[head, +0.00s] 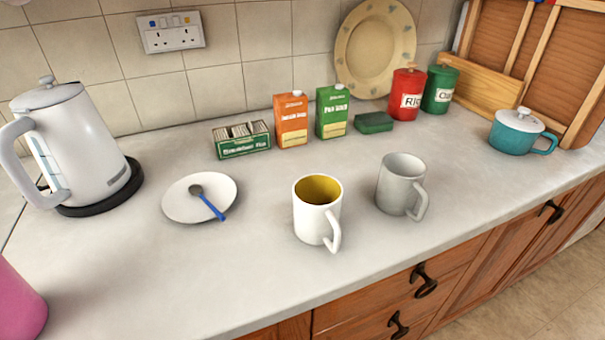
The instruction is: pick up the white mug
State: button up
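A white mug (312,218) stands upright on the pale worktop, near its front edge in the middle of the head view. Its inside is yellow-brown, and I cannot tell whether that is a drink or a coloured lining. Its handle points to the front right. A greyer mug (396,185) stands upright just to its right and slightly farther back, apart from it, with its handle also to the front right. My gripper is not in view.
A saucer (177,207) with a blue-handled spoon (209,204) lies left of the white mug. A kettle (75,145) stands far left, a pink object (18,305) at the lower left. Cartons and canisters line the back; a teal pot (514,136) stands right. The worktop (180,275) is clear front left.

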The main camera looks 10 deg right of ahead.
aim_at(313, 225)
jog(key=i+j, duration=0.65)
jog(key=k+l, duration=0.1)
jog(key=l, duration=0.3)
jog(key=k+l+u, duration=0.15)
jog(key=l, duration=0.25)
jog(key=k+l, duration=0.1)
jog(key=l, duration=0.25)
jog(key=k+l+u, duration=0.15)
jog(key=l, duration=0.25)
jog(key=k+l, duration=0.1)
jog(key=l, duration=0.3)
jog(key=k+l+u, duration=0.15)
jog(key=l, duration=0.2)
jog(key=k+l, duration=0.15)
jog(key=l, duration=0.2)
jog(key=i+j, duration=0.25)
jog(key=j, duration=0.25)
jog(key=u, duration=0.05)
